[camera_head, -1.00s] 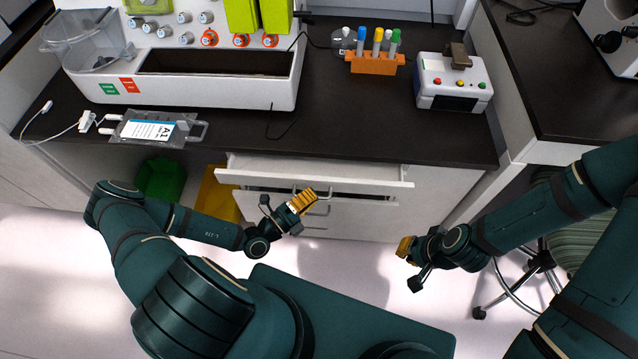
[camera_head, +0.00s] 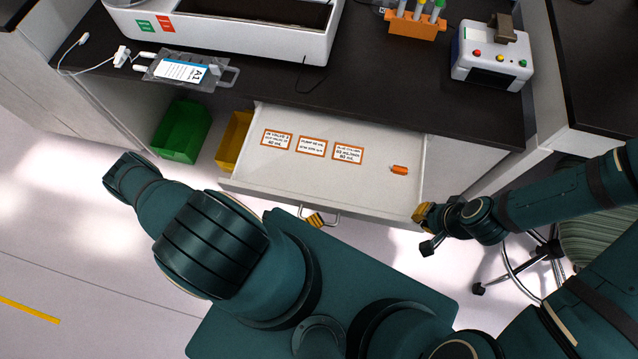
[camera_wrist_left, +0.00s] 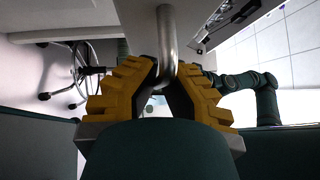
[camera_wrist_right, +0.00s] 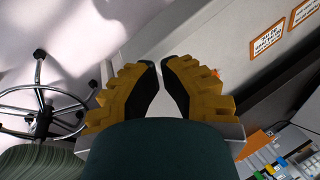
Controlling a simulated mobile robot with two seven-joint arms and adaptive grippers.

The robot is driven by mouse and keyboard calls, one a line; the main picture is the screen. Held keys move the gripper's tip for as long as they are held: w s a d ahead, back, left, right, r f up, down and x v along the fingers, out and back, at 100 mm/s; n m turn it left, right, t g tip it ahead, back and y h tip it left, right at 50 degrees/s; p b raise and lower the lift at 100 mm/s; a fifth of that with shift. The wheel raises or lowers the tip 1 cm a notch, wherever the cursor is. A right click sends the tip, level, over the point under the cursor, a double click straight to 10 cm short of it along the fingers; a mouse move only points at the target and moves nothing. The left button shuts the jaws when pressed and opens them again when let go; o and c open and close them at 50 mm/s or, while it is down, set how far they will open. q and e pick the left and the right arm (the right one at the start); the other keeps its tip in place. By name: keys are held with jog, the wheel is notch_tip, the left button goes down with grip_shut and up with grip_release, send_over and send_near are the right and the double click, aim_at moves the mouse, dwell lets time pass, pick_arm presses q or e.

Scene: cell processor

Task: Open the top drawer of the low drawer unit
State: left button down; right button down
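The white top drawer (camera_head: 290,184) of the low drawer unit is pulled well out from under the dark worktop, its inside showing in the head view. Its metal handle (camera_head: 333,217) is on the front panel. My left gripper (camera_head: 315,219) is at this handle, mostly hidden by my own arm. In the left wrist view its yellow fingers close around the handle bar (camera_wrist_left: 166,45). My right gripper (camera_head: 424,215) is empty, beside the drawer's right front corner. In the right wrist view its fingertips are close together with a narrow gap; whether it is fully shut is unclear.
The drawer holds labels (camera_head: 312,147) and a small orange item (camera_head: 399,169). Green (camera_head: 181,132) and yellow (camera_head: 233,139) bins stand left of the unit. A stool (camera_head: 590,215) is at right. A fluid bag (camera_head: 178,70) lies on the worktop (camera_head: 365,112).

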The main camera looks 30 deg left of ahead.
pick_arm(q)
jog(key=shift+s+d+r, duration=0.1)
jog(key=shift+s+d, duration=0.1)
jog(key=shift+s, duration=0.1)
jog(key=c, duration=1.1)
grip_release()
jog(key=shift+o, duration=0.2)
jog(key=shift+a, duration=0.1)
jog(key=v, duration=1.2)
